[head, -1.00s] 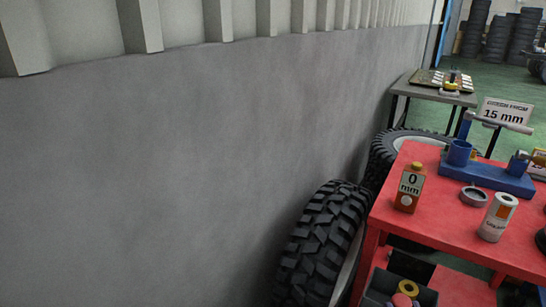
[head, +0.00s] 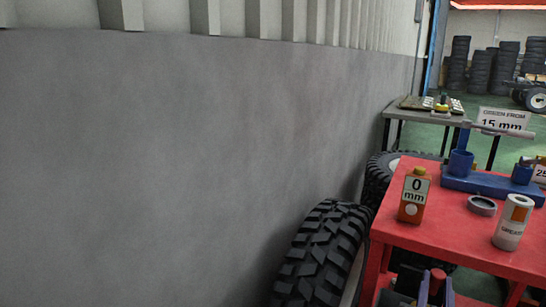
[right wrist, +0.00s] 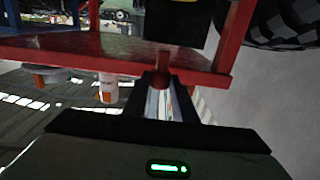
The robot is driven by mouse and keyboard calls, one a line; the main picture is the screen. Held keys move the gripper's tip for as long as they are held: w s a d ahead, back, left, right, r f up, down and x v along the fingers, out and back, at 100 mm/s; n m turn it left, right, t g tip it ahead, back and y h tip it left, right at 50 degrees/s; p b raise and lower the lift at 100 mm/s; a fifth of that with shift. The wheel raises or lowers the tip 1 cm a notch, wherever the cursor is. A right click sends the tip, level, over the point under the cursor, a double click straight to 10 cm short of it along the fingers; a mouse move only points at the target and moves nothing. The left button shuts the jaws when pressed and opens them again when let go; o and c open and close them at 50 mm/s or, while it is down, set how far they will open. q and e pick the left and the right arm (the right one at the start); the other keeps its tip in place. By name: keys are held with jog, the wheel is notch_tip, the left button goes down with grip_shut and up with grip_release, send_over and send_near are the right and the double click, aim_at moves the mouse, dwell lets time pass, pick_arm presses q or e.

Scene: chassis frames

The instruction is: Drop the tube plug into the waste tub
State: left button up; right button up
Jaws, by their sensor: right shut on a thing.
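My right gripper (head: 437,292) is at the bottom edge of the head view, in front of the red table. It is shut on a small dark red piece, which I take for the tube plug (head: 438,274). In the right wrist view the gripper (right wrist: 161,88) also holds the reddish plug (right wrist: 161,62) between its fingertips. The fingers hide part of it. A black box-like thing (right wrist: 172,18) lies just beyond the plug in that view; I cannot tell whether it is the waste tub. My left gripper is not in view.
The red table (head: 455,228) carries an orange "0 mm" bottle (head: 413,195), a white can (head: 512,224), a grey ring (head: 482,205) and a blue fixture (head: 490,184). A tyre (head: 318,255) stands left of it by the grey wall (head: 190,150). A side table (head: 395,112) is behind.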

aim_at(432, 294)
notch_tip(432, 294, down, 3)
jog(key=shift+f+b, duration=0.15)
jog(key=shift+b, duration=0.55)
jog(key=shift+f, duration=0.4)
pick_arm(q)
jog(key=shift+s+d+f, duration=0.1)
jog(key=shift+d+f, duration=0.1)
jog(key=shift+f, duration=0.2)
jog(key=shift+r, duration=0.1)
pick_arm(e)
jog(key=o, duration=1.1)
